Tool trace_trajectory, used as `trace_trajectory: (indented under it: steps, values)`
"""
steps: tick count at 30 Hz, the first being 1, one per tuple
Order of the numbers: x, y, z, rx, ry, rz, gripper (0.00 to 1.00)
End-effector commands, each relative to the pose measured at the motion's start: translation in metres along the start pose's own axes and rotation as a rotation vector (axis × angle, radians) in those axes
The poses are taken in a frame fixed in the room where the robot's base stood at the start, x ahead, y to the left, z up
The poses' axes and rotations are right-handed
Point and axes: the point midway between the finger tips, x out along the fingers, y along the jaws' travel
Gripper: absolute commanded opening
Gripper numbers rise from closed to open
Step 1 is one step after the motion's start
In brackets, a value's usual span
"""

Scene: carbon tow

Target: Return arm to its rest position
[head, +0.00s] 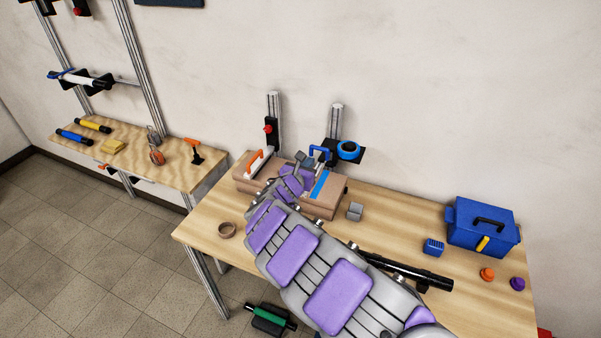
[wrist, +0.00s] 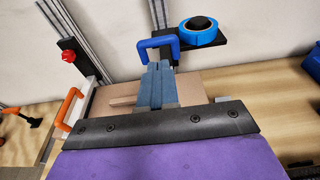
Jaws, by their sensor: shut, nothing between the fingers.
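My arm reaches forward over the wooden table (head: 205,235) in the head view, grey with purple pads. My gripper (head: 305,160) is over the brown block (head: 325,205) at the back of the table. In the wrist view my gripper (wrist: 155,75) shows blue-grey fingers closed together with nothing between them. Their tips are close to a blue handle (wrist: 158,45) behind them; I cannot tell whether they touch. The brown block (wrist: 105,97) lies below the fingers, partly hidden by my wrist.
An orange handle (head: 257,160) stands at the block's left. A blue tape roll (head: 348,150) sits on a post bracket. A brown ring (head: 227,229) lies front left.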

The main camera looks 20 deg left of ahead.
Motion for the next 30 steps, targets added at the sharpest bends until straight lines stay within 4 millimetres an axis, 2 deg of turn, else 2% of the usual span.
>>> trace_trajectory:
  steps: [3,9,15,20,23,26,30]
  values:
    - [-0.022,0.004,0.003,-0.003,-0.006,0.004,0.00]
    - [-0.044,0.003,0.000,-0.004,0.001,0.004,0.00]
    - [-0.053,0.000,0.002,0.004,0.000,0.003,0.00]
    - [-0.051,-0.008,0.007,0.017,-0.005,-0.014,0.00]
    - [-0.044,-0.034,0.023,0.067,-0.020,-0.074,0.00]
    - [-0.036,-0.083,0.053,0.161,-0.051,-0.184,0.00]
    - [-0.037,-0.170,0.096,0.345,-0.103,-0.371,0.00]
